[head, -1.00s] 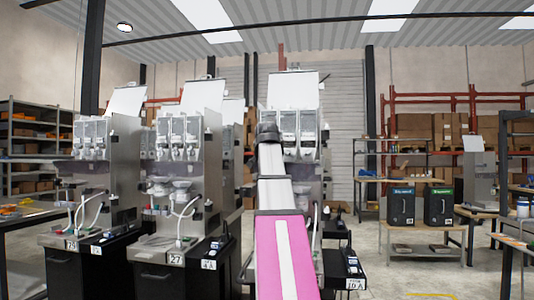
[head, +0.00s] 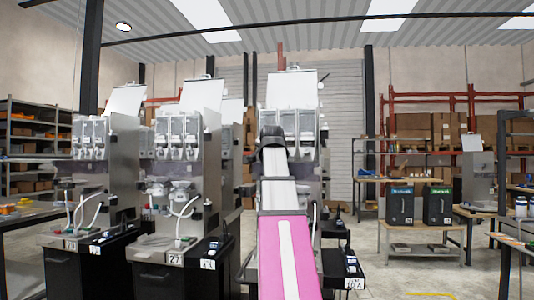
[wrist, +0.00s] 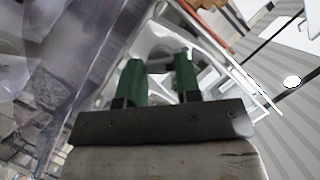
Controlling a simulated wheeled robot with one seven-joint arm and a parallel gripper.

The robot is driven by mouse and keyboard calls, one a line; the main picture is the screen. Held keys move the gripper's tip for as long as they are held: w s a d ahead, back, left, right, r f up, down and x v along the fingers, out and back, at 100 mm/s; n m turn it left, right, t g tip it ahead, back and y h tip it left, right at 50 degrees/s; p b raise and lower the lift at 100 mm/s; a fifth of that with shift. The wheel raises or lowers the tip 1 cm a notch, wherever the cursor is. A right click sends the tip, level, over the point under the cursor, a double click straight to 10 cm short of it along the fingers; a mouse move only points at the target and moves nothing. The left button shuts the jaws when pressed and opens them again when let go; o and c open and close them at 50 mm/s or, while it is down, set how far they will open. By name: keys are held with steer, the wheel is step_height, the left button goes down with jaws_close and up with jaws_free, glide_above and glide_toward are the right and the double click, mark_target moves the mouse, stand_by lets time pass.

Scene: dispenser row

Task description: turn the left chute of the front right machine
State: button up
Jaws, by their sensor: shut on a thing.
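The front right machine (head: 294,90) stands upright behind my raised arm in the head view, with clear-fronted white hoppers in a row. Its left chute is hidden there by my arm, and so are my fingertips. In the wrist view my gripper (wrist: 158,72) has two green fingers at the machine's front. They are shut on a grey piece (wrist: 163,66) between them, which appears to be the left chute. Its exact angle is hard to tell, since the fingers cover part of it.
Two similar machines, a middle one (head: 180,133) and a far left one (head: 92,138), stand to the left on black cabinets. Two black boxes stand on a wooden table (head: 440,254) at right. Open floor (head: 385,278) lies right of the front right machine.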

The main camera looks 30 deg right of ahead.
steer(key=o, duration=0.9)
steer(key=v, duration=1)
steer(key=shift+s+a, duration=0.2)
steer(key=shift+s, duration=0.15)
steer(key=shift+c, duration=0.2)
